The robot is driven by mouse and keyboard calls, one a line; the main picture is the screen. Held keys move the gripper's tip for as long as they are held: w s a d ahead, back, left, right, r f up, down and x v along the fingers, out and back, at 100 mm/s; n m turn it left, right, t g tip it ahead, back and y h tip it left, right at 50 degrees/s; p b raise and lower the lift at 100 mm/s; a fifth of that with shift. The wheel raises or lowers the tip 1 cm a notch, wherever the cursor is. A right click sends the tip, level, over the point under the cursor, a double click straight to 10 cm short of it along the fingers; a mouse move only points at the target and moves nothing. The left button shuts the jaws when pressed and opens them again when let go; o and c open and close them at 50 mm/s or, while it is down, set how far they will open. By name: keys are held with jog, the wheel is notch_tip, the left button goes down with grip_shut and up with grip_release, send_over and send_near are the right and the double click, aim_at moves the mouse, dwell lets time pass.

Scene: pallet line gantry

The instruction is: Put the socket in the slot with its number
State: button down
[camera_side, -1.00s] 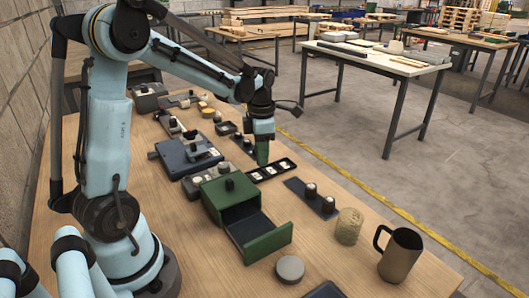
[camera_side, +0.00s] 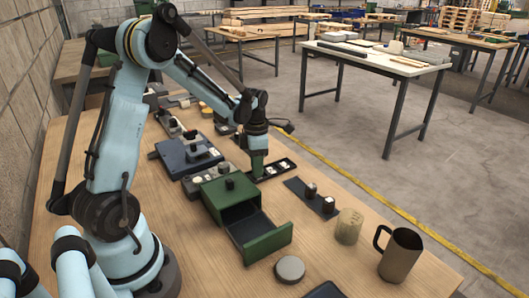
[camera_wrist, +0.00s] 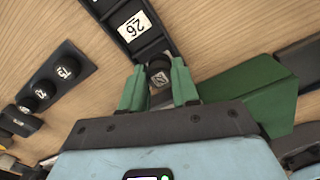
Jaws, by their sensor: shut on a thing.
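My gripper (camera_wrist: 158,88) has two green fingers closed around a small dark socket (camera_wrist: 159,66). A number label shows on the socket, but I cannot read it surely. The black slot tray (camera_wrist: 151,44) runs up from the fingers in the wrist view, with a white label reading 26 (camera_wrist: 134,26) in it. In the side view my gripper (camera_side: 258,173) is over the left end of the tray (camera_side: 293,168) and hides that end. Two white labels show to its right. I cannot tell whether the socket touches the tray.
A black rack (camera_wrist: 85,68) with several numbered sockets lies left in the wrist view. In the side view, a green box with an open drawer (camera_side: 262,240) stands in front of my gripper.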

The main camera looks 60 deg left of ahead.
jog(key=c, duration=0.8)
grip_release()
jog(key=shift+f, duration=0.1)
jog(key=shift+c, duration=0.2)
notch_tip(320, 180, up, 12)
jog(key=s+d+m+t, duration=0.3)
jog(key=d+m, duration=0.5)
jog(key=m, duration=0.7)
jog(key=s+d+m+t, duration=0.4)
jog(key=d+m, duration=0.5)
jog(key=m, duration=0.7)
jog(key=shift+s+d, duration=0.25)
jog(key=shift+s, duration=0.45)
